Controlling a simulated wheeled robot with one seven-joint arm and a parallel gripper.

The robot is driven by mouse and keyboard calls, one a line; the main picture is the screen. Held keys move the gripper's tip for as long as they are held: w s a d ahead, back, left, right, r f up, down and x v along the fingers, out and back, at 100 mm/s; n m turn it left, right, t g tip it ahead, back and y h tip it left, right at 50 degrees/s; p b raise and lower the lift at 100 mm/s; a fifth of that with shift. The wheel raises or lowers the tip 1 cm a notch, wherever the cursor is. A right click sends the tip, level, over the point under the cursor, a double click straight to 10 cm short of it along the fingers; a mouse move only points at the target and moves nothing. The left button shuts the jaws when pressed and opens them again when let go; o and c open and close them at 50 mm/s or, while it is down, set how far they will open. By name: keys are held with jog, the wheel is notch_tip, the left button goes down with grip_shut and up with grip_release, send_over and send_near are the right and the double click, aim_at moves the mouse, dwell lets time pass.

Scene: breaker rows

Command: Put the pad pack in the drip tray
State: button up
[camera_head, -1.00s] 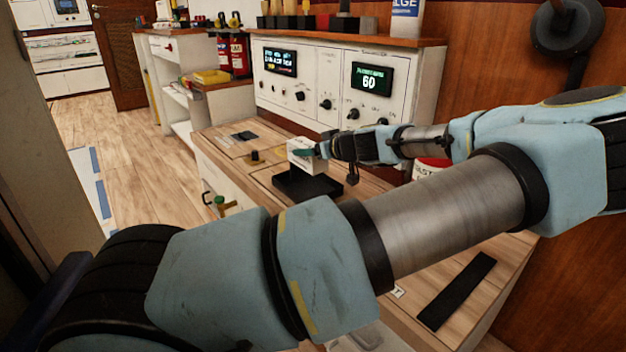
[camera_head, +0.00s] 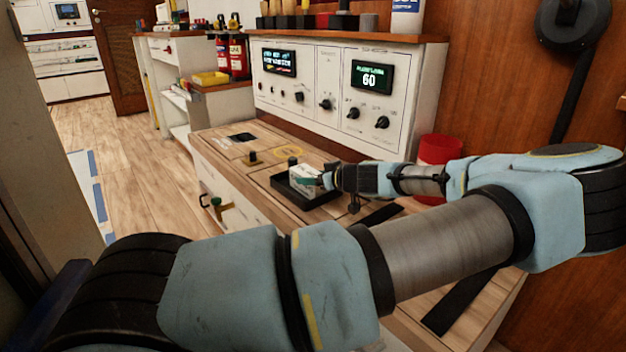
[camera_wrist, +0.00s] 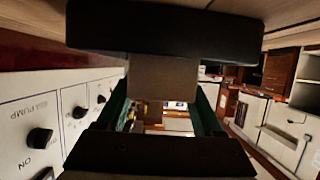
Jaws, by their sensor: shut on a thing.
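The pad pack (camera_head: 302,174), a small white block, is held at the tip of my gripper (camera_head: 318,180) in the head view. The gripper is shut on it, and a teal finger covers part of its side. The black drip tray (camera_head: 287,195) lies on the wooden worktop directly below. The pack sits within the tray's outline, low over it; whether it touches the tray floor I cannot tell. In the wrist view the dark green fingers of my gripper (camera_wrist: 162,112) show at either side; the pack is not clearly made out there.
The white control panel (camera_head: 320,95) with knobs and displays stands behind the worktop (camera_head: 235,160). A black strip (camera_head: 450,305) lies at the front right.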

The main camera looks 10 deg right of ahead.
jog(key=o, duration=1.5)
jog(key=shift+s, duration=0.1)
jog(key=p+v, duration=0.3)
jog(key=v, duration=0.9)
